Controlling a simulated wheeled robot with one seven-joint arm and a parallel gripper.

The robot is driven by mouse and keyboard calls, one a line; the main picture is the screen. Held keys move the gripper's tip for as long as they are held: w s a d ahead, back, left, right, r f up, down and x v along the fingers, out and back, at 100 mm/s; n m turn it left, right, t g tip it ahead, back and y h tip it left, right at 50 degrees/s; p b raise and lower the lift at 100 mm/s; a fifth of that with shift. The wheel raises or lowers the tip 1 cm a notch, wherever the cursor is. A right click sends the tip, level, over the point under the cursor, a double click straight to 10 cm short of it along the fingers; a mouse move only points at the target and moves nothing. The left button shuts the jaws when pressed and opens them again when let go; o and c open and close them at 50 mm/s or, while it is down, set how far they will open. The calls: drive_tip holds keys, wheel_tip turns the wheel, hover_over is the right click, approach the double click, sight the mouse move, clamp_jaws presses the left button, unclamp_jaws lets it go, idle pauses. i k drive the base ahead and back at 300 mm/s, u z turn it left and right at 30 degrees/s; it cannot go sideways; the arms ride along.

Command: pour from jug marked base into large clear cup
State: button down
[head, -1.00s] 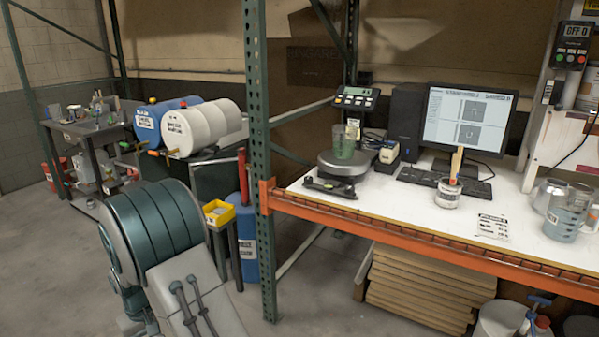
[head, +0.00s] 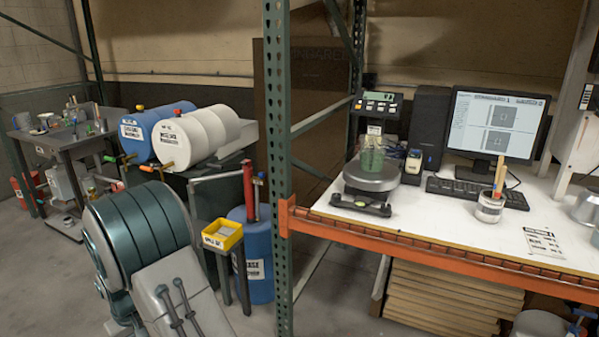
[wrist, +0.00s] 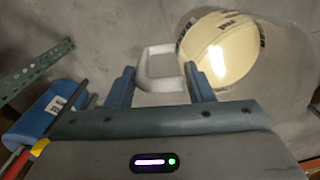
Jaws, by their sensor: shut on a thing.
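My gripper (wrist: 160,84) shows in the wrist view, shut on the white handle (wrist: 158,62) of a clear jug. Pale cream liquid (wrist: 222,58) shows inside the jug, with dark lettering too small to read, so I cannot tell whether it is the base jug. The jug is off the bench, with floor behind it. A clear cup (head: 372,156), looking greenish, stands upright on the round plate of a scale (head: 371,177) in the head view. The gripper and held jug are not in the head view.
A green rack post (head: 281,180) and orange beam (head: 400,239) edge the white bench (head: 450,221). A can with sticks (head: 489,209), keyboard (head: 477,192), paper sheet (head: 543,241) and monitor (head: 497,124) are right of the scale. Drums (head: 198,138) and a yellow bin (head: 222,234) stand left.

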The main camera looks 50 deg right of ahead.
sight(373, 147)
drive_tip(key=z, duration=0.35)
drive_tip(key=i, duration=0.6)
drive_tip(key=z, duration=1.15)
drive_tip(key=i, duration=0.5)
drive_tip(key=z, duration=0.5)
